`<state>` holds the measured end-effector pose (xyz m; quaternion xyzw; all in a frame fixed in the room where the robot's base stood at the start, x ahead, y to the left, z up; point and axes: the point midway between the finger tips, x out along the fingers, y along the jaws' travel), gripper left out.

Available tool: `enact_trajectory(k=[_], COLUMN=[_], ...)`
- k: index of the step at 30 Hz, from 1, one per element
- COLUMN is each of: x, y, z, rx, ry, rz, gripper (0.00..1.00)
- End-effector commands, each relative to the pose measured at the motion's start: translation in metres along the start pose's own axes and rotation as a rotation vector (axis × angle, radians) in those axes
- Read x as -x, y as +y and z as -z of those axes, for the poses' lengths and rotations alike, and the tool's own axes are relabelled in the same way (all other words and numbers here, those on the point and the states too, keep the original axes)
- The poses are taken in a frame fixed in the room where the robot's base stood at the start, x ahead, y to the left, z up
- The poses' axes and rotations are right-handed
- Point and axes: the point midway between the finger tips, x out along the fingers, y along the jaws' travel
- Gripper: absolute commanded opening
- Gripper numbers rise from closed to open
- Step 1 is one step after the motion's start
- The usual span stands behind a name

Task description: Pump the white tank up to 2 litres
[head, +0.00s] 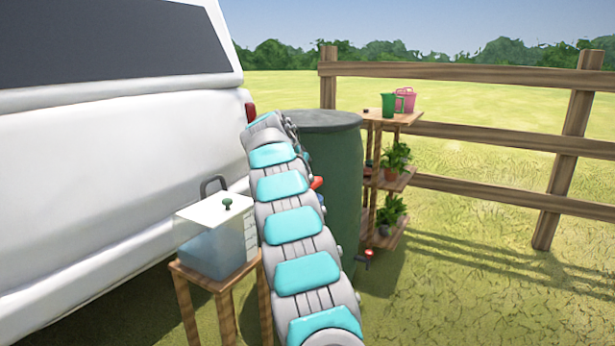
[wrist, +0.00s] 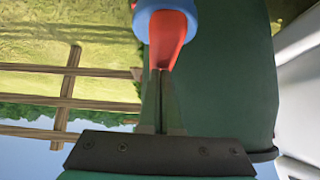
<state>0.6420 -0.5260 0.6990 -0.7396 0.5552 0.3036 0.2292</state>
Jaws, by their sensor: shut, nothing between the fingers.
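The white tank (head: 217,212) is a translucent box with bluish liquid in its lower part and marks on its right side. A green knob (head: 227,203) and a grey curved handle (head: 213,184) are at its top. A red lever (head: 316,182) is on the front of the green barrel (head: 348,200); in the wrist view a red part (wrist: 170,38) with a blue ring (wrist: 165,8) shows close up. My gripper (wrist: 163,74) is shut and empty, its tips at the red part; I cannot tell whether they touch. In the head view my arm hides the gripper.
The tank stands on a wooden stool (head: 213,284) beside a white vehicle (head: 110,140). A wooden shelf (head: 393,184) right of the barrel holds plants, a green jug (head: 389,106) and a pink basket (head: 405,98).

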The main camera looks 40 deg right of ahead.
Motion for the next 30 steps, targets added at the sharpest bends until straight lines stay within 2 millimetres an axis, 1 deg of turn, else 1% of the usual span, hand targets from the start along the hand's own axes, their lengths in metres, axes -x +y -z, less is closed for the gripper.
enact_trajectory(k=[1, 5, 10, 14, 19, 22, 25, 30], x=[-0.003, -0.004, 0.005, 0.02, 0.051, 0.066, 0.075, 0.078], y=[0.0, 0.0, -0.001, -0.001, 0.0, 0.0, 0.0, 0.0], z=[-0.004, -0.005, -0.005, -0.004, -0.002, -0.001, -0.001, -0.001], rx=[0.002, 0.003, 0.003, 0.003, 0.001, 0.001, 0.001, 0.001], ry=[-0.01, -0.011, -0.011, -0.009, -0.005, -0.003, -0.003, -0.003], rz=[-0.003, -0.003, -0.003, -0.001, 0.0, 0.0, 0.0, 0.0], gripper=[0.0, 0.0, 0.0, 0.0, 0.0, 0.0, 0.0, 0.0])
